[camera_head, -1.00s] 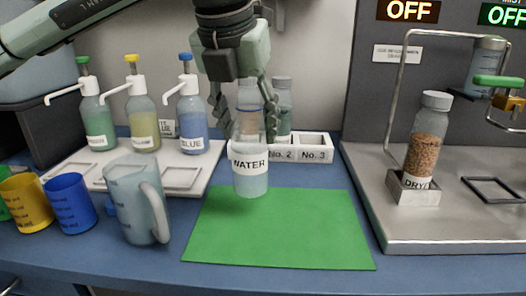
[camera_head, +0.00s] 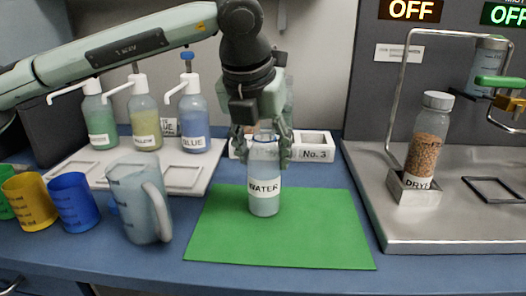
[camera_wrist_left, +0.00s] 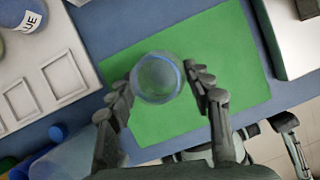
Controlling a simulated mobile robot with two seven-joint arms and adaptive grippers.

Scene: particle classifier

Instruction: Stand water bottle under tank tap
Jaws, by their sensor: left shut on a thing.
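The clear water bottle (camera_head: 264,200), labelled WATER, is upright over the green mat. My left gripper (camera_head: 264,150) is shut on its upper part from above. I cannot tell if its base touches the mat. In the left wrist view the bottle (camera_wrist_left: 157,77) shows as a round, blue-edged outline between the fingers (camera_wrist_left: 160,90). The tank (camera_head: 487,62) with its green-handled tap (camera_head: 503,103) is at the right edge, above an empty square frame (camera_head: 494,190) on the metal deck. A dark jointed part low right in the wrist view may be my right gripper (camera_wrist_left: 287,123); its jaws are unclear.
A bottle of brown grains (camera_head: 427,145) stands in a metal holder (camera_head: 414,190) left of the tap, below a bent metal pipe (camera_head: 398,75). A jug (camera_head: 135,205), coloured cups and pump bottles stand left. The white numbered rack (camera_head: 316,146) is behind the mat.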

